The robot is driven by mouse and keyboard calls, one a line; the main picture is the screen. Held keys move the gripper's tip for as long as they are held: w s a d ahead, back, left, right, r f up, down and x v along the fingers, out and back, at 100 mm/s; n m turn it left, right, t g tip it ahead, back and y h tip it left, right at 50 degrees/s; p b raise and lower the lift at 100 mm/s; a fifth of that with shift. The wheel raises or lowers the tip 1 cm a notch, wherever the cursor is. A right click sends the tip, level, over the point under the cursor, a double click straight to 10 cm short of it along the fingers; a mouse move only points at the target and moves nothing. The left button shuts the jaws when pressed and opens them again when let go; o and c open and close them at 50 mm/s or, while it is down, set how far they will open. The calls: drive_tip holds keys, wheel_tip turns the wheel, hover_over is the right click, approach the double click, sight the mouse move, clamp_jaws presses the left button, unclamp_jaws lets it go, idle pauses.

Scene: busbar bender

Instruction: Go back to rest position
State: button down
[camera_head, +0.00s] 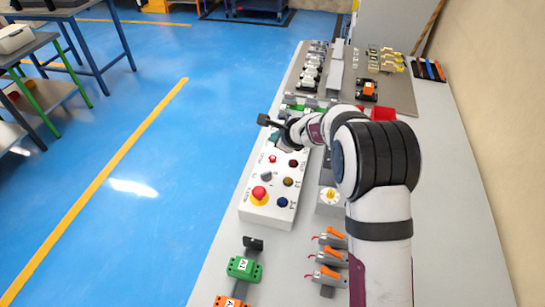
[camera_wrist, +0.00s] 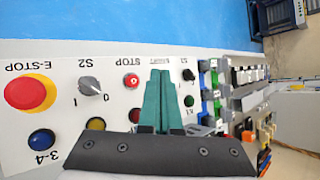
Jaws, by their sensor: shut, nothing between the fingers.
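My gripper (camera_head: 277,143) is above the upper part of the white control panel (camera_head: 262,212) in the head view. In the wrist view its two teal fingers (camera_wrist: 160,74) lie side by side, shut and empty. They cover part of the panel between the STOP button (camera_wrist: 131,80) and the S3 switch (camera_wrist: 189,75). I cannot tell whether the fingertips touch the panel. My arm reaches in from the lower right of the head view and hides part of the bench behind it.
The panel carries a red emergency stop (camera_head: 259,194) and an S2 switch (camera_wrist: 90,88). Orange-levered parts (camera_head: 330,258) and a green block (camera_head: 243,267) sit nearer. A red bin (camera_head: 383,113) stands behind my arm. The bench's right side (camera_head: 455,190) is clear; a wall stands beyond.

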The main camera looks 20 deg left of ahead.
drive_tip(key=s+d+r+n+g, duration=0.1)
drive_tip(key=s+d+r+n, duration=0.35)
drive_tip(key=s, duration=0.25)
drive_tip(key=s+d+r+n+g, duration=0.2)
drive_tip(key=s+d+r+n, duration=0.1)
drive_tip(key=s+r, duration=0.4)
drive_tip(key=s+d+f+n+g+h, duration=0.1)
drive_tip(key=s+d, duration=0.3)
drive_tip(key=s, duration=0.5)
drive_tip(key=s+d+f+n+g+h, duration=0.1)
drive_tip(key=s+d, duration=0.4)
drive_tip(key=s, duration=0.5)
drive_tip(key=s+d+n+g+h, duration=0.2)
drive_tip(key=s+d, duration=0.3)
drive_tip(key=s, duration=0.4)
drive_tip(key=shift+s+f+n, duration=0.25)
drive_tip(key=shift+f+n, duration=0.15)
drive_tip(key=shift+n, duration=0.35)
